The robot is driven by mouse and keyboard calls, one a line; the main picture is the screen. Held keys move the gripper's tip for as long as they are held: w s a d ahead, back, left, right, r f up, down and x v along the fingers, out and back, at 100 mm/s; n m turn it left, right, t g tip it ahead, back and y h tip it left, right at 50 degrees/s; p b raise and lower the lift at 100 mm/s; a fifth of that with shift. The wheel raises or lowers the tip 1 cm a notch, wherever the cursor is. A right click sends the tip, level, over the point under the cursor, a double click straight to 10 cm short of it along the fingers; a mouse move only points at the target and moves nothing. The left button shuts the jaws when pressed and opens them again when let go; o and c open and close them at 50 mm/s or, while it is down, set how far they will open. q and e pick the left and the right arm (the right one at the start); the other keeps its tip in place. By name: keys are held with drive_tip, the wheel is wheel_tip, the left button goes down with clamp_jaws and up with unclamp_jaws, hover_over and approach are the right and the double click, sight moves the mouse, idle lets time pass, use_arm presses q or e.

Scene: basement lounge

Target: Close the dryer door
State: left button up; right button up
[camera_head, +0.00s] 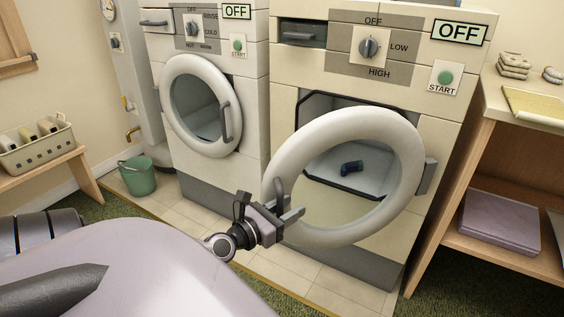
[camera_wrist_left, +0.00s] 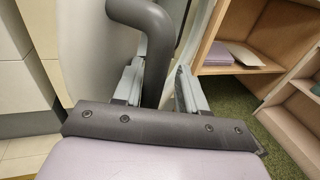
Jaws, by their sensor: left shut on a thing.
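The dryer is the right-hand machine (camera_head: 440,75), with an OFF panel and HIGH/LOW dial. Its round cream dryer door (camera_head: 290,165) stands ajar, swung out from its hinge (camera_head: 427,176) on the right. Behind the ring I see the drum opening with a dark blue item (camera_head: 352,167) inside. The grey door handle (camera_head: 279,187) is on the door's left edge. My left gripper (camera_head: 291,213) is at this handle; in the left wrist view the curved handle (camera_wrist_left: 157,45) passes between its two fingers, shut on it. My right gripper is not in view.
A washer (camera_head: 205,150) with its round door closed stands to the left. A green bucket (camera_head: 137,176) and a bench with a basket (camera_head: 40,150) are further left. A wooden shelf unit (camera_head: 455,175) stands close on the right. Tiled floor (camera_head: 345,290) lies in front.

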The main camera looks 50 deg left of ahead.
use_arm(q)
drive_tip(key=shift+s+a+f+y+b, duration=0.4)
drive_tip(key=shift+a+f, duration=0.2)
drive_tip(key=shift+a, duration=0.2)
drive_tip(key=shift+s+a+f, duration=0.1)
drive_tip(key=shift+s+f, duration=0.15)
drive_tip(key=shift+s, duration=0.15)
drive_tip(key=s, duration=0.1)
drive_tip(key=s+a, duration=0.1)
drive_tip(key=s, duration=0.3)
drive_tip(key=shift+s+a+r, duration=0.1)
drive_tip(key=shift+a+r, duration=0.2)
drive_tip(key=shift+a, duration=0.1)
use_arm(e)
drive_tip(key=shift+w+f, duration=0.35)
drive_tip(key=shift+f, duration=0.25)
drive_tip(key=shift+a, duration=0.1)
